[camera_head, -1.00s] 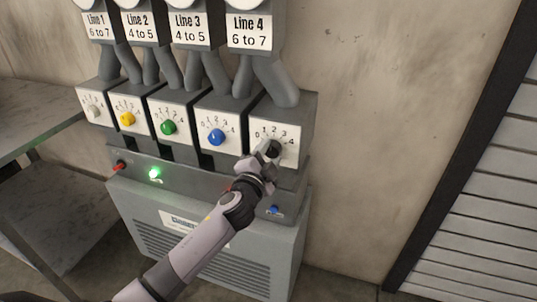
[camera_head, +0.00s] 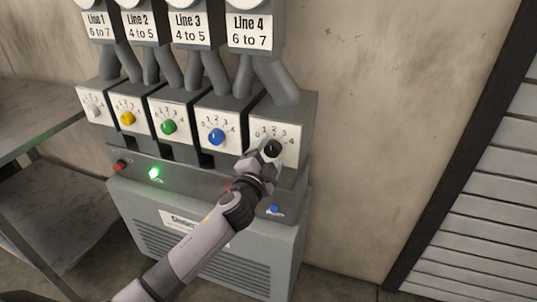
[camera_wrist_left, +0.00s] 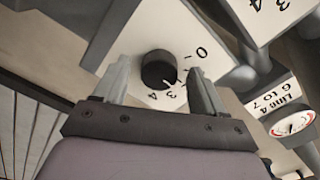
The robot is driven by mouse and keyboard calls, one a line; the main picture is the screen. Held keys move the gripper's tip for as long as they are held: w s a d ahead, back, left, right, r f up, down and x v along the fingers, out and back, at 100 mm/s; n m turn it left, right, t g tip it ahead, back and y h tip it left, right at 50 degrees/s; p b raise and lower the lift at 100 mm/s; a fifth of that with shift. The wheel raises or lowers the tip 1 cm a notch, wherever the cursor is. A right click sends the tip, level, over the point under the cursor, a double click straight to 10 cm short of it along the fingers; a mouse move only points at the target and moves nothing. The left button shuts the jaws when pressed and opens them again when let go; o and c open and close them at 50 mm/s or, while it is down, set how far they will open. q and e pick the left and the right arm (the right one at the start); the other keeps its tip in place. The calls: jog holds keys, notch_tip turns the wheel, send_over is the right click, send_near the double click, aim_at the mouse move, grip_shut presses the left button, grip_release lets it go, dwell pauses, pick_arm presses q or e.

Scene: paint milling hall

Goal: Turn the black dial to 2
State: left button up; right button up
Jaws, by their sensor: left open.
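The black dial (camera_head: 271,148) is the rightmost knob in the row, on a white scale plate marked 0 to 4 under the Line 4 sign. In the left wrist view the dial (camera_wrist_left: 157,70) sits between the two fingers of my left gripper (camera_wrist_left: 160,84), with visible gaps on both sides. A pale mark at its lower right edge seems to point near the 3 side, but I cannot tell the exact setting. The right finger hides part of the scale. My left gripper (camera_head: 266,160) is open in the head view, just below and around the dial. My right gripper is not in view.
To the left are the blue (camera_head: 217,137), green (camera_head: 168,127), yellow (camera_head: 127,118) and white (camera_head: 93,112) knobs. Below are a lit green lamp (camera_head: 154,173), a red switch (camera_head: 120,163) and a blue button (camera_head: 274,209). A metal shelf (camera_head: 40,125) stands at the left.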

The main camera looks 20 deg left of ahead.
pick_arm(q)
jog(key=s, duration=0.7)
jog(key=shift+a, duration=0.15)
dwell(0.3)
jog(key=s+f+n+g, duration=0.3)
jog(key=s+f+n, duration=0.2)
jog(key=s+f, duration=0.5)
jog(key=s+a+f+n+g+h, duration=0.1)
jog(key=s+f+n+g, duration=0.3)
jog(key=s+f, duration=0.7)
jog(key=s+n, duration=0.1)
jog(key=s, duration=0.4)
jog(key=shift+s+a+f+g+h+p, duration=0.15)
jog(key=shift+a+f+g+h+p, duration=0.15)
